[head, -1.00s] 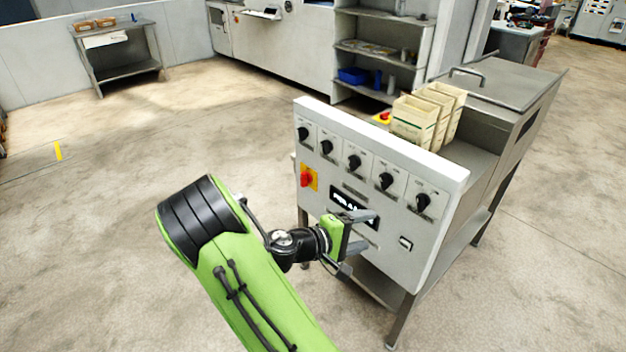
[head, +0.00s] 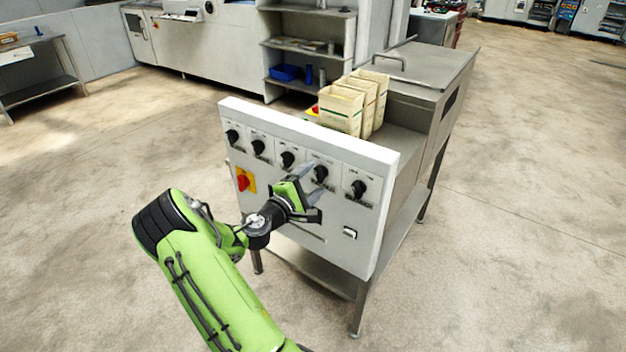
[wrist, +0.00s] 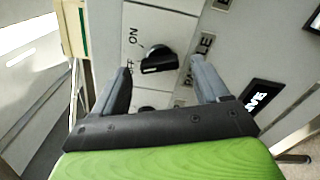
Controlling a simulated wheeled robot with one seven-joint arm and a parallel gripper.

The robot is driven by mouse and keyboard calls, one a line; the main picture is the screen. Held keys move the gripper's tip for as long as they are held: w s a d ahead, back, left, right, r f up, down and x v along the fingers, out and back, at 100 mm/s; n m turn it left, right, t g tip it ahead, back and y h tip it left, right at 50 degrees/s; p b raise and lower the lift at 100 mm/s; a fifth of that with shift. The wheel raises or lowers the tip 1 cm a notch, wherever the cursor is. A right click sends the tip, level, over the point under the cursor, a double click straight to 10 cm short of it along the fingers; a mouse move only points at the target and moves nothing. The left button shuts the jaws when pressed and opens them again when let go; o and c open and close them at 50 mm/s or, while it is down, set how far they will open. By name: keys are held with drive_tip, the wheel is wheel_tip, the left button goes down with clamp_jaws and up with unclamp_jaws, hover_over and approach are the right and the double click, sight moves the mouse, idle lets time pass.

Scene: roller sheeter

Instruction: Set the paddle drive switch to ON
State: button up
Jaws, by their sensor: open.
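The paddle drive switch is a black rotary knob (wrist: 160,58) on a white plate marked ON and OFF, with a partly visible PADDLE label (wrist: 198,60) beside it. One end of its handle lies nearer the OFF mark. My gripper is open and empty, close to the panel (head: 305,140). In the wrist view its fingers (wrist: 163,80) stand on either side of the view below the knob; I cannot see contact with it.
Other black knobs line the panel, with one (head: 358,188) to the right. Cream bins (head: 342,108) stand behind the panel. The floor around is clear.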

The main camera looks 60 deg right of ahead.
drive_tip(key=shift+s+d, duration=0.1)
drive_tip(key=shift+d, duration=0.5)
drive_tip(key=c, duration=1.1)
drive_tip(key=shift+o, duration=0.2)
drive_tip(key=shift+m+b, duration=0.4)
drive_tip(key=shift+b, duration=0.1)
drive_tip(key=m+b, duration=0.3)
drive_tip(key=b, duration=0.1)
drive_tip(key=shift+f+m, duration=0.2)
drive_tip(key=shift+m, duration=0.2)
drive_tip(key=m+b, duration=0.4)
drive_tip(key=shift+r+b, duration=0.1)
drive_tip(key=shift+b, duration=0.25)
drive_tip(key=shift+m, duration=0.4)
drive_tip(key=o, duration=1.1)
drive_tip(key=shift+r, duration=0.15)
drive_tip(key=shift+c, duration=0.2)
